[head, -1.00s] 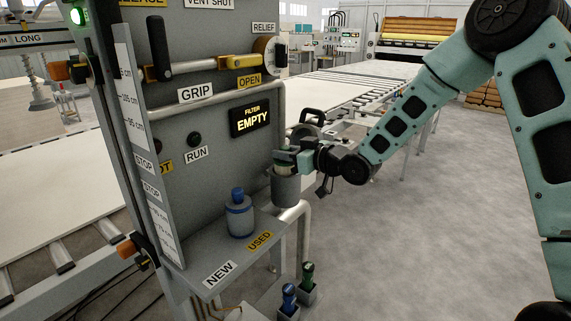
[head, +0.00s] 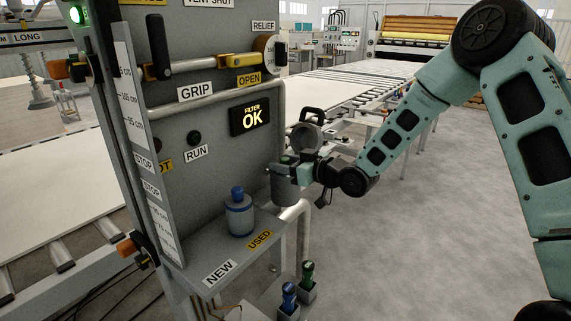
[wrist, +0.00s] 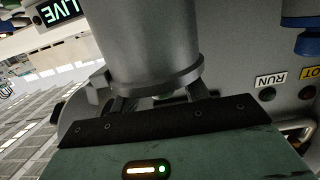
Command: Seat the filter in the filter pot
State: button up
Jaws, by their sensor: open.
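The filter pot (head: 286,189) is a grey upright cylinder on the right side of the grey panel. In the wrist view the pot (wrist: 145,40) fills the upper middle, with its flanged rim close to the fingers. My gripper (head: 288,166) is at the pot's mouth; in the wrist view its open fingers (wrist: 158,97) are by the rim. The filter is not clearly seen; the pot wall and the gripper hide the inside. The filter display (head: 251,116) reads OK.
A grey canister with a blue cap (head: 239,214) stands on the shelf marked NEW and USED. A round grey part with a black handle (head: 306,135) is just behind the gripper. A pipe (head: 303,225) runs below the pot. Open floor lies to the right.

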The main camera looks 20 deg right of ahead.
jog(key=shift+r, duration=0.25)
jog(key=b+v, duration=0.2)
jog(key=v, duration=1)
jog(key=s+a+f+g+h, duration=0.4)
jog(key=s+a+g+h, duration=0.15)
jog(key=s+a, duration=0.35)
jog(key=s+a+g+h, duration=0.1)
jog(key=s+g, duration=0.3)
jog(key=s, duration=0.8)
jog(key=s+a+r+g+h, duration=0.1)
jog(key=s+a+g+h, duration=0.1)
jog(key=s, duration=1)
jog(key=shift+a+r+g, duration=0.3)
jog(key=shift+a+g, duration=0.3)
jog(key=shift+g, duration=0.25)
jog(key=shift+h, duration=0.25)
